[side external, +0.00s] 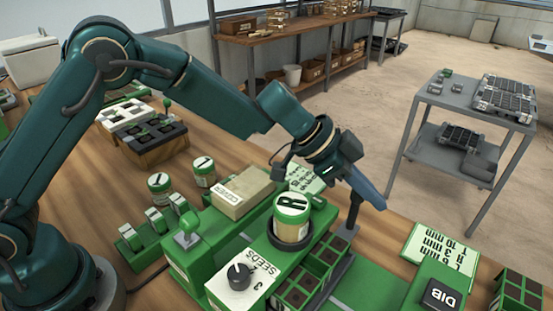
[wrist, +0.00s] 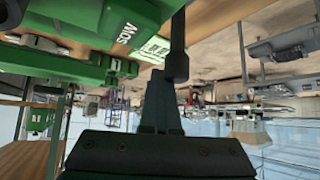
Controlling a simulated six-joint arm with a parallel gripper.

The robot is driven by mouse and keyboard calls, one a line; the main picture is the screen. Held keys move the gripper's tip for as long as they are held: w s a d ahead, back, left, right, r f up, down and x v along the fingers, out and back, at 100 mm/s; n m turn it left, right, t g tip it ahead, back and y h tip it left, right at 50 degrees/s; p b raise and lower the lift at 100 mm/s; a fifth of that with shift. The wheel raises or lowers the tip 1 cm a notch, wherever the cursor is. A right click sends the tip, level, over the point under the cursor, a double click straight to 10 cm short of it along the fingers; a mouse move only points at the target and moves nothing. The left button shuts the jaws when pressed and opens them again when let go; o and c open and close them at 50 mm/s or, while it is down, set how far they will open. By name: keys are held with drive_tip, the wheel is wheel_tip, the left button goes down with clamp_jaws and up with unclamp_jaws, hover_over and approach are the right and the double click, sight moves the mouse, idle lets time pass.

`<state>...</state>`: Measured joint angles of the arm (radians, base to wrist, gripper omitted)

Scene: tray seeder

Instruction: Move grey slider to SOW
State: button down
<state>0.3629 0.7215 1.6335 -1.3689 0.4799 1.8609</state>
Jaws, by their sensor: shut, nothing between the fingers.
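The grey slider shows as a dark upright handle (side external: 350,214) beside the green seeder (side external: 262,243) in the side view. In the wrist view, which is upside down, the handle (wrist: 177,58) hangs from the top, just beyond the fingers. A SOW label (wrist: 125,33) is on a green part left of the handle there. My gripper (side external: 379,203) is shut and empty, tilted downward close to the handle's top. It also shows in the wrist view (wrist: 160,88). I cannot tell whether finger and handle touch. The slider's foot is partly hidden.
A jar marked R (side external: 292,218) stands on the seeder, near a numbered dial (side external: 239,276) and dark soil cells (side external: 300,290). A DIB button (side external: 440,294) and a written card (side external: 440,247) lie at right. A grey cart (side external: 470,105) stands beyond the table.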

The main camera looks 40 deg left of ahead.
sight(353, 192)
drive_tip(key=shift+s+a+f, duration=0.15)
drive_tip(key=shift+a+f, duration=0.05)
drive_tip(key=shift+f, duration=0.25)
drive_tip(key=shift+a, duration=1.7)
drive_tip(key=shift+r, duration=0.1)
drive_tip(key=shift+d+r, duration=0.2)
drive_tip(key=shift+r, duration=1)
drive_tip(key=shift+d+r, duration=0.15)
drive_tip(key=shift+r, duration=1.1)
drive_tip(key=shift+d+r, duration=0.2)
drive_tip(key=shift+r, duration=1)
